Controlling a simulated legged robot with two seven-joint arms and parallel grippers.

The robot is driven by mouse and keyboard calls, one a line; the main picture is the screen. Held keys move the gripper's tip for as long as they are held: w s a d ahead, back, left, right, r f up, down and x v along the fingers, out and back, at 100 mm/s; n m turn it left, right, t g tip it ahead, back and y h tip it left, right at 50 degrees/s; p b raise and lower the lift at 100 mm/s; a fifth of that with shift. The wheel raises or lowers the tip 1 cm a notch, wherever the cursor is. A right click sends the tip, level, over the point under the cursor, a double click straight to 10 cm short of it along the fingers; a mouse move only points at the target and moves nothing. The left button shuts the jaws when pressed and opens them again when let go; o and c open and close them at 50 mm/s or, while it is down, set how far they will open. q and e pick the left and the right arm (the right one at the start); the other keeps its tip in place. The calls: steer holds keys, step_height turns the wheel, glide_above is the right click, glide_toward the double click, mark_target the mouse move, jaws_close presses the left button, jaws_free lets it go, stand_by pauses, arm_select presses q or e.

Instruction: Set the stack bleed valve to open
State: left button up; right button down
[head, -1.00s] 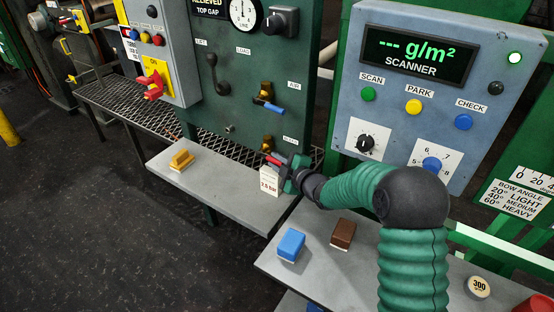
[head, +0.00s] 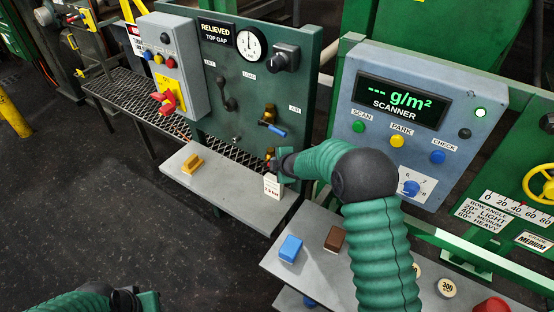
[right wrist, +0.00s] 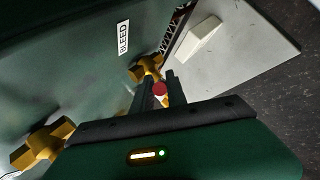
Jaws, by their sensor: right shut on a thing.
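The bleed valve is a brass body (right wrist: 148,68) beside the BLEED label (right wrist: 123,37) in the right wrist view. In the head view its brass body (head: 270,154) shows low on the green panel. My right gripper (right wrist: 160,88) is shut on the valve's red handle (right wrist: 160,89), whose end shows between the fingers. In the head view my right gripper (head: 274,164) is at the valve and mostly hides the handle, so its exact angle is unclear. My left gripper (head: 135,300) is low at the bottom left, empty-looking, its jaws unclear.
Just above is a similar valve with a blue handle (head: 272,129). The scanner box (head: 420,125) stands right of my right arm.

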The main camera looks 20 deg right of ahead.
steer(key=shift+s+a+f, duration=0.2)
steer(key=shift+s+f, duration=0.05)
steer(key=shift+f, duration=0.15)
steer(key=c, duration=1.5)
jaws_free()
steer(key=shift+o, duration=0.6)
steer(key=shift+w+r, duration=0.2)
steer(key=p+v, duration=0.2)
steer(key=v, duration=1.4)
steer(key=shift+s+r, duration=0.15)
steer(key=shift+r, duration=0.1)
